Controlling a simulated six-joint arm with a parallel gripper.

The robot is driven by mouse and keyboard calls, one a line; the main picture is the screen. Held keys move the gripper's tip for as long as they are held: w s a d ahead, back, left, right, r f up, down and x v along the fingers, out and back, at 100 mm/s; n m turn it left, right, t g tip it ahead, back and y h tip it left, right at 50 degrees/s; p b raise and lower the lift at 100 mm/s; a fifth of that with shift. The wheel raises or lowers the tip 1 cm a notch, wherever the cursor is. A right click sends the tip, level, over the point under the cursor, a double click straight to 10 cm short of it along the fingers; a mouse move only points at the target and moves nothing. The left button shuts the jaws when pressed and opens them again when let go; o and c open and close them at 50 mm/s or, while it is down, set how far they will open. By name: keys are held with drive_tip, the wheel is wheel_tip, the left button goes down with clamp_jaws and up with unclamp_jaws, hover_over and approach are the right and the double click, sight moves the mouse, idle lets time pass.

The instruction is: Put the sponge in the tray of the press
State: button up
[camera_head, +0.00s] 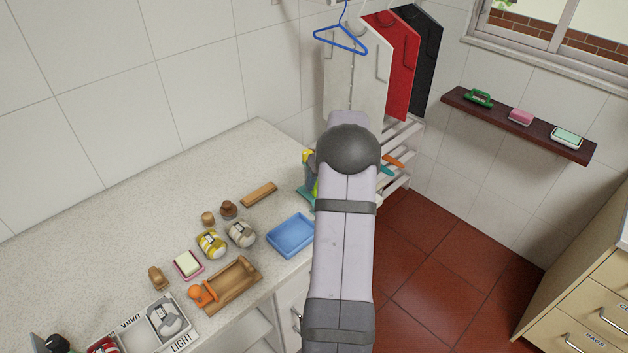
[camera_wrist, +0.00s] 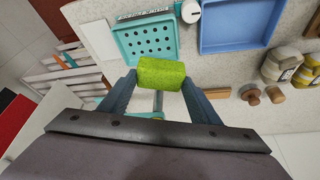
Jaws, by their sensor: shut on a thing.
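The sponge (camera_wrist: 162,73) is a lime-green block in the wrist view. My gripper (camera_wrist: 160,80) is shut on it, with one finger at each side. The press's teal tray (camera_wrist: 132,37), with rows of drain holes, lies just beyond the sponge in the wrist view. The sponge overlaps the tray's near edge in the picture; whether they touch I cannot tell. In the head view my arm hides my gripper and most of the press; only a teal edge (camera_head: 305,195) shows left of the arm.
A blue tray (camera_head: 291,235) stands beside the press, also in the wrist view (camera_wrist: 238,25). Yellow and grey jars, a wooden tray (camera_head: 236,284) and a pink-edged soap dish (camera_head: 188,264) stand left on the counter. Garments hang behind; the counter's back is clear.

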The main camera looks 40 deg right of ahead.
drive_tip(key=shift+s+d+r+n+y, duration=0.25)
drive_tip(key=shift+s+d+r+n, duration=0.05)
drive_tip(key=shift+s+d+n, duration=0.4)
drive_tip(key=shift+s+d+r+n+y, duration=0.3)
drive_tip(key=shift+s+d+n, duration=0.25)
drive_tip(key=shift+n, duration=0.25)
drive_tip(key=shift+f, duration=0.15)
drive_tip(key=shift+f+b, duration=1.15)
drive_tip(key=shift+f, duration=1.7)
drive_tip(key=shift+s, duration=0.1)
drive_tip(key=o, duration=1)
drive_tip(key=shift+r, duration=0.1)
drive_tip(key=shift+b+v, duration=1.55)
drive_tip(key=shift+v, duration=2.05)
